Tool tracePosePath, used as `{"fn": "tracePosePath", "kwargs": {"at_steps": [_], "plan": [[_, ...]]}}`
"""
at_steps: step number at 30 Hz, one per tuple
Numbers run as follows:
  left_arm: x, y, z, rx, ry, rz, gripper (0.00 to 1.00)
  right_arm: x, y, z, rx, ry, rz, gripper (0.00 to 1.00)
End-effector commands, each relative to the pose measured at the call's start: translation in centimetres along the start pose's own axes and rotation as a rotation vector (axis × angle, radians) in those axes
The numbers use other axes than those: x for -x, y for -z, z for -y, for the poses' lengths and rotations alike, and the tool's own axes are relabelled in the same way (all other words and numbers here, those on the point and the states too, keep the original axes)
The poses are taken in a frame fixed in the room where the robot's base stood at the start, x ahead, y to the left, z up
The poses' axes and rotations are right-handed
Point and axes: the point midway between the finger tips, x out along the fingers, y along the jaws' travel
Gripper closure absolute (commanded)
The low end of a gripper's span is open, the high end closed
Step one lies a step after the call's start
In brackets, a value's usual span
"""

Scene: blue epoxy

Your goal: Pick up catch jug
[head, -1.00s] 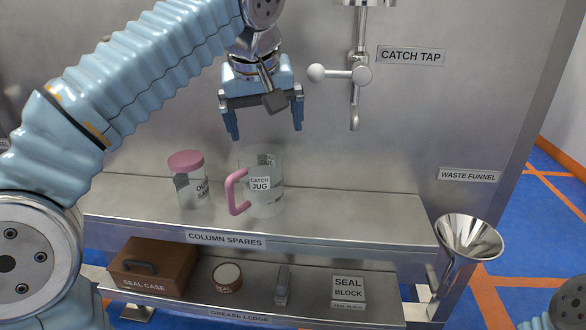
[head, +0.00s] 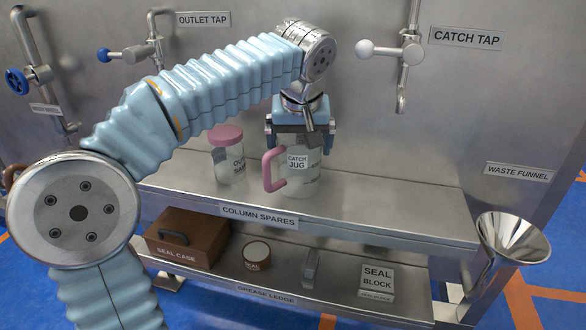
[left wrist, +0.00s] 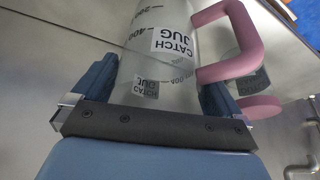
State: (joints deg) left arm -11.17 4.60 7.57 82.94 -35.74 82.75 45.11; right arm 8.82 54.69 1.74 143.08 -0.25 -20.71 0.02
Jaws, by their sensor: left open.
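The catch jug (head: 303,180) is a clear jug with a pink handle and a "CATCH JUG" label, upright on the upper steel shelf. My left gripper (head: 300,143) is over the top of the jug, pointing down, with its fingers open on either side of the rim. In the left wrist view the jug (left wrist: 165,50) lies between the two blue fingers of the gripper (left wrist: 155,90), its handle to the right. Whether the fingers touch the jug cannot be told. My right gripper is not in view.
A pink-lidded jar (head: 228,155) stands just left of the jug. The catch tap (head: 400,50) is on the wall at upper right, and a waste funnel (head: 512,240) is at the right. A lower ledge holds a brown seal case (head: 187,238) and a seal block (head: 377,280).

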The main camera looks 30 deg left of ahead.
Motion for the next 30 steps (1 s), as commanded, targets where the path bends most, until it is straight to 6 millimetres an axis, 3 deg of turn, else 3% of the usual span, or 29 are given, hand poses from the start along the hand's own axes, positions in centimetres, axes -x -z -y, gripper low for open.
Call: {"fn": "tracePosePath", "kwargs": {"at_steps": [8,17,26,30], "plan": [[-0.7,0.0,0.0,0.000,-0.001,0.000,0.00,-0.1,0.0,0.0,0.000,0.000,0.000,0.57],[-0.6,0.0,0.0,0.000,-0.001,0.000,0.40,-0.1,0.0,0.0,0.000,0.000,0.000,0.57],[-0.3,0.2,0.0,0.000,-0.002,-0.001,0.40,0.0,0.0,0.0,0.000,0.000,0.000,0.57],[1.2,0.8,-0.1,0.000,-0.003,-0.002,0.40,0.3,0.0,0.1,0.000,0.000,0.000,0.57]]}}
